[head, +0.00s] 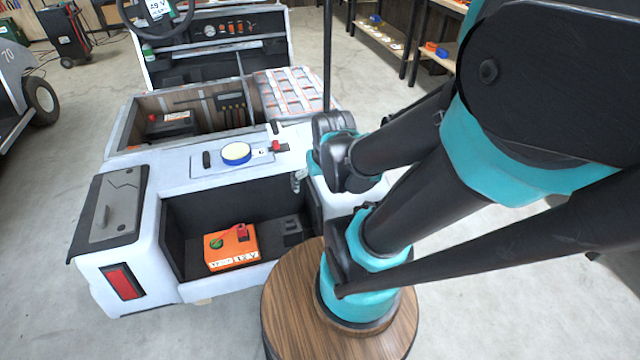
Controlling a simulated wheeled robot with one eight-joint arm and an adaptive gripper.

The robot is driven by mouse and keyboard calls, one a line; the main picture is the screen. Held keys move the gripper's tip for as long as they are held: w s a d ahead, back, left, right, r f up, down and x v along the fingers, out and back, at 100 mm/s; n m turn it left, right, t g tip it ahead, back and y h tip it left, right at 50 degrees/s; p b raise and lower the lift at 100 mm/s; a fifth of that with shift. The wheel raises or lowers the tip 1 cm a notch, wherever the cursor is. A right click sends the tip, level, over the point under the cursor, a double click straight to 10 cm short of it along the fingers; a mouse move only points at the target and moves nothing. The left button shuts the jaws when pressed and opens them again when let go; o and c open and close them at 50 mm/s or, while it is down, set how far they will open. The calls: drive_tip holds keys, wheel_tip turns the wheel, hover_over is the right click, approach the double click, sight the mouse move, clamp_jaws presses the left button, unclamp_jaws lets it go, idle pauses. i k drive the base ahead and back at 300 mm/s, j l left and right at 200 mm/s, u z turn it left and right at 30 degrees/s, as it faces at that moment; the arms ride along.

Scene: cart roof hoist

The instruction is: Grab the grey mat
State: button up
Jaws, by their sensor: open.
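No loose mat can be made out for certain. The fingers of my gripper do not show. My arm hides part of the cart's right side and the floor behind it.
An orange battery box (232,248) sits in the cart's open rear bay. A blue-rimmed round dial (236,153) and a red switch are on the deck. A checked seat cushion (297,92) lies beside an open compartment.

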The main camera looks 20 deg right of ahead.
sight(115, 215)
drive_tip(key=u, duration=1.25)
drive_tip(key=i+j+z, duration=0.15)
drive_tip(key=i+j, duration=0.5)
drive_tip(key=i, duration=0.15)
